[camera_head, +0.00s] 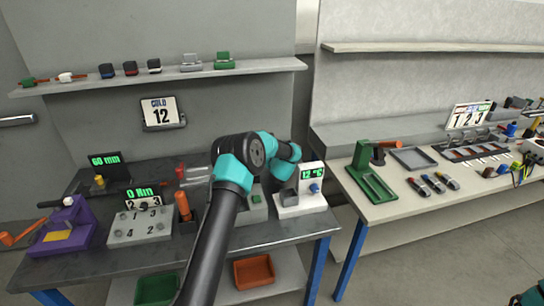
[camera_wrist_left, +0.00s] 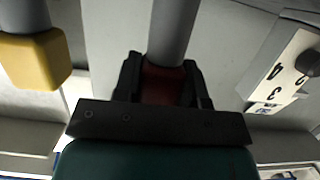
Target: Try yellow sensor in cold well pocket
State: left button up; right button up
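The white unit (camera_head: 301,199) with a green "12 °C" readout stands at the right end of the dark table, and the cold well's pocket cannot be made out. A yellow-ended grey rod (camera_wrist_left: 36,62), which looks like the yellow sensor, is at the upper left of the left wrist view. My left gripper (camera_wrist_left: 162,82) has its fingers close on both sides of a dark red end of another grey rod (camera_wrist_left: 172,30). The red end fills the gap between them. In the head view my arm hides this gripper. My right gripper is out of view.
A grey numbered block (camera_head: 140,226) and a purple device (camera_head: 62,228) stand on the left of the table. Red and green bins sit below. A second table (camera_head: 420,208) is across a gap.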

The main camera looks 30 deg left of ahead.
pick_arm(q)
jog(key=o, duration=0.5)
jog(key=shift+s+f, duration=0.25)
jog(key=shift+f, duration=0.95)
jog(key=shift+o, duration=0.2)
jog(key=shift+r, duration=0.1)
jog(key=shift+w+r, duration=0.15)
jog(key=shift+r, duration=0.4)
notch_tip(320, 180, up, 8)
jog(key=shift+w+r, duration=0.1)
jog(key=shift+r, duration=0.05)
jog(key=d+r+m+t+h, duration=0.3)
jog(key=d+r+m+h, duration=0.2)
jog(key=d+r, duration=1.3)
jog(key=shift+w+d+r, duration=0.2)
jog(key=shift+d+r, duration=0.15)
jog(key=shift+d, duration=0.95)
